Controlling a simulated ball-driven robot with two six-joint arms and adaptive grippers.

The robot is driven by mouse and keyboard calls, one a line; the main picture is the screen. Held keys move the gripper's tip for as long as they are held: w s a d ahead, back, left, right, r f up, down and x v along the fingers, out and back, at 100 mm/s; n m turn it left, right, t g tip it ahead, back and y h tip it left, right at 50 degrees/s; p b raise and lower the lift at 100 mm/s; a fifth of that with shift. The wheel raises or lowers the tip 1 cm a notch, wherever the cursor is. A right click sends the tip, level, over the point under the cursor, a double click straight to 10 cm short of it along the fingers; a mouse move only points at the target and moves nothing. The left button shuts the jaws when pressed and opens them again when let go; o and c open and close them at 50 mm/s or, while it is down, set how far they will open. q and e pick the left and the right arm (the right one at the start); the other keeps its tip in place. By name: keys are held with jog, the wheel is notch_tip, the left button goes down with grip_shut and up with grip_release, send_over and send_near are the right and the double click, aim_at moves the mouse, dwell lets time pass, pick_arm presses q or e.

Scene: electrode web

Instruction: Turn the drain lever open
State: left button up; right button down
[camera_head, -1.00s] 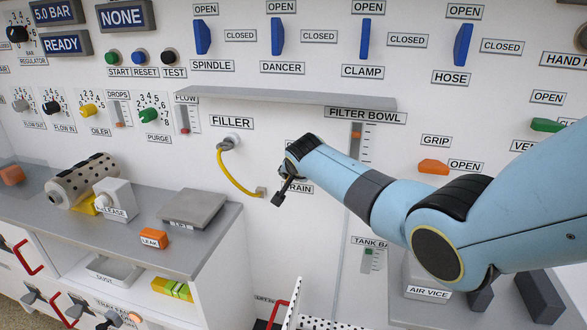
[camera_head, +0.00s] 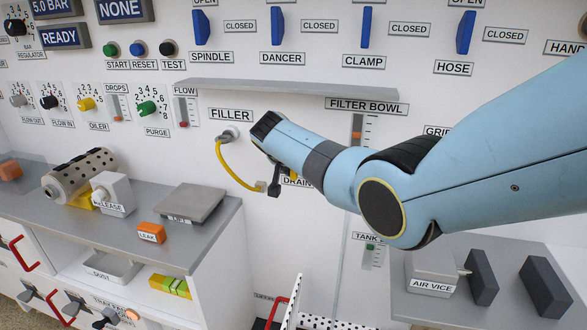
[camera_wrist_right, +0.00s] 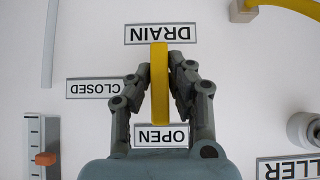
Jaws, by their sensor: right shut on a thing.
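The drain lever is a yellow bar (camera_wrist_right: 160,100) in the right wrist view, where the picture is upside down. It runs straight between the DRAIN label (camera_wrist_right: 160,34) and the OPEN label (camera_wrist_right: 161,136), its one end overlapping the OPEN label. The CLOSED label (camera_wrist_right: 94,88) is off to its side. My right gripper (camera_wrist_right: 160,72) has a finger on each side of the lever and is shut on it. In the head view my right arm hides most of the lever, and the DRAIN label (camera_head: 296,181) shows partly below the wrist. My left gripper is out of view.
The yellow filler hose (camera_head: 232,170) hangs just left of my right wrist. A ledge (camera_head: 290,90) juts from the panel above it. A grey counter (camera_head: 215,225) with small devices stands at lower left, and an air vice (camera_head: 431,275) at lower right.

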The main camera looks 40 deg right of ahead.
jog(key=shift+f, duration=0.1)
jog(key=c, duration=1.3)
grip_release()
jog(key=shift+o, duration=0.2)
jog(key=v, duration=1.2)
jog(key=shift+a, duration=0.1)
